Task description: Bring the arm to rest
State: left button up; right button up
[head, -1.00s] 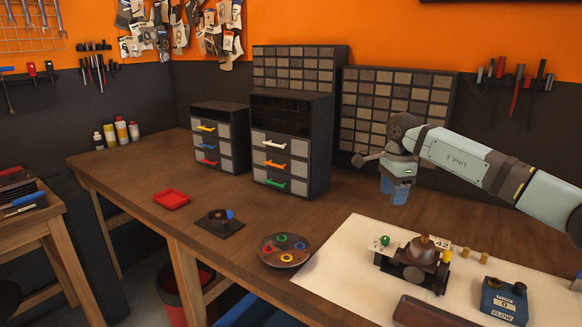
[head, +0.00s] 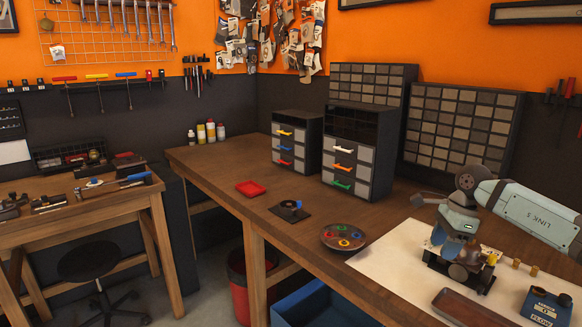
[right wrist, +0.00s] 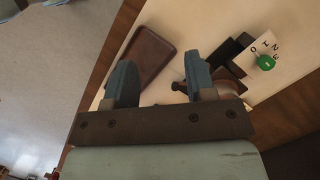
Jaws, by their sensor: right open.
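My right arm comes in from the right in the head view. Its gripper (head: 440,236) hangs low over the pale mat, overlapping the brass-and-dark carburettor-like assembly (head: 470,262) in the picture. In the right wrist view the two blue-grey fingers (right wrist: 161,80) stand well apart, with nothing held between them. The brown tray (right wrist: 143,50) lies beyond the fingers there, and part of the assembly (right wrist: 172,88) shows behind the right finger. I cannot tell the height of the fingers above the mat. My left gripper is not in view.
On the bench are drawer cabinets (head: 352,160), a red tray (head: 250,188), a small dark pad (head: 290,212), a round dish with coloured rings (head: 343,238) and a blue flow box (head: 546,306). A side table (head: 85,215) and a stool (head: 90,262) stand left.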

jog(key=s+a+f+y, duration=0.1)
jog(key=a+f+y, duration=0.2)
jog(key=a+f, duration=0.5)
jog(key=s+a+f+m+t+y, duration=0.2)
jog(key=s+a+m+y, duration=0.45)
jog(key=a, duration=0.45)
jog(key=s+a+f+m+t+y, duration=0.1)
jog(key=s+a+f+m+y, duration=0.1)
jog(key=s+a+m+y, duration=0.65)
jog(key=s+d+f+m+t+h, duration=0.45)
jog(key=s+f+m+h, duration=0.55)
jog(key=m, duration=0.8)
jog(key=s+d+f+m+t+h, duration=0.4)
jog(key=s+d+f+m+h, duration=0.45)
jog(key=m, duration=0.85)
pick_arm(q)
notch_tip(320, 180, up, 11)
jog(key=p, duration=1.3)
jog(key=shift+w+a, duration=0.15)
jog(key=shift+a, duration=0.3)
pick_arm(e)
notch_tip(320, 180, up, 9)
jog(key=s+a+y, duration=0.1)
jog(key=s, duration=0.1)
jog(key=shift+a+f, duration=0.2)
jog(key=shift+a, duration=0.2)
